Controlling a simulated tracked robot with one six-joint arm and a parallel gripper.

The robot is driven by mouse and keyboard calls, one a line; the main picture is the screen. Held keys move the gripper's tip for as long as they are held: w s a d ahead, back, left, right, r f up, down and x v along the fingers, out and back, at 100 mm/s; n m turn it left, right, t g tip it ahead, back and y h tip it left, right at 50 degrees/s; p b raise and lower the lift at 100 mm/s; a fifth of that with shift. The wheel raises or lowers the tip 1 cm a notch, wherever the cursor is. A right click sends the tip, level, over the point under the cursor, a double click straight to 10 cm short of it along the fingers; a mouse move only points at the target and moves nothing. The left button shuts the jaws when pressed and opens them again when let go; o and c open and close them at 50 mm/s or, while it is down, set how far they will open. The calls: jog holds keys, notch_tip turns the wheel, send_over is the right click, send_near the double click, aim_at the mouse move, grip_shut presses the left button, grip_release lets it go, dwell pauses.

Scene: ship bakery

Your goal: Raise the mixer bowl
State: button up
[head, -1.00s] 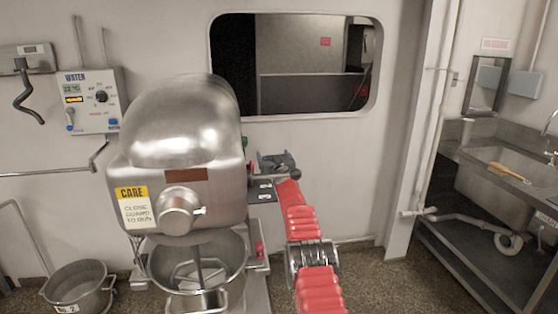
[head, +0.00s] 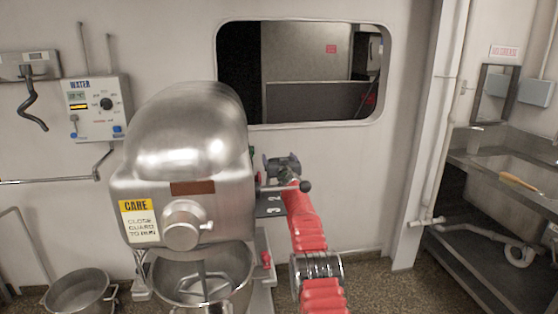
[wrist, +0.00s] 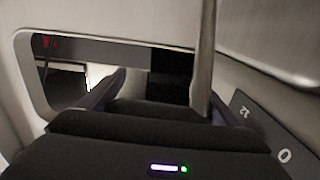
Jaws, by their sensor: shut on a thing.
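The steel mixer (head: 185,140) stands left of centre in the head view. Its bowl (head: 240,282) sits beneath the mixer head around the beater, its lower part cut off by the picture edge. A metal lever with a dark ball knob (head: 305,187) sticks out from the mixer's right side, above a dark numbered plate (head: 268,207). My gripper (head: 282,165) is at this lever, partly hidden by my red arm. In the wrist view, a metal rod (wrist: 203,50) passes between the fingers of my gripper (wrist: 165,88), near the right finger. The gripper is shut on this lever.
A second bowl (head: 78,290) stands on the floor at the lower left. A water control box (head: 97,107) hangs on the wall. A wall opening (head: 300,123) is behind the mixer. A sink bench (head: 470,165) is at the right, with clear floor before it.

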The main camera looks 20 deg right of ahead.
jog(key=shift+d+f, duration=0.15)
jog(key=shift+f, duration=0.25)
jog(key=o, duration=1.2)
jog(key=shift+c, duration=0.2)
jog(key=shift+o, duration=1.2)
jog(key=shift+r, duration=0.2)
